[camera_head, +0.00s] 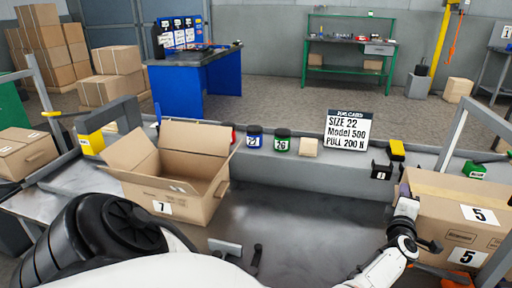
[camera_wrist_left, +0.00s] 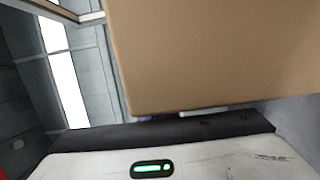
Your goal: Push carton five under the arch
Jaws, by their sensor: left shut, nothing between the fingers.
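Carton five (camera_head: 452,222) is a closed brown box at the right of the bench, with white "5" labels on its near side. My left gripper (camera_head: 408,212) is shut and empty, against or very near the carton's left end; contact cannot be told. In the left wrist view the carton's brown face (camera_wrist_left: 215,55) fills the upper right, just beyond the gripper body, and the fingertips are hidden. A grey angled frame (camera_head: 458,128) rises beside carton five. A second grey arch-like frame (camera_head: 113,112) with a yellow block stands at the left. I cannot tell which is the arch. My right gripper is not in view.
An open carton labelled 7 (camera_head: 178,180) stands left of centre. Another carton (camera_head: 25,152) is at the far left. Colored jars, a small wooden block (camera_head: 309,147) and a job card (camera_head: 347,129) line the back ledge. The middle of the grey bench (camera_head: 300,215) is clear.

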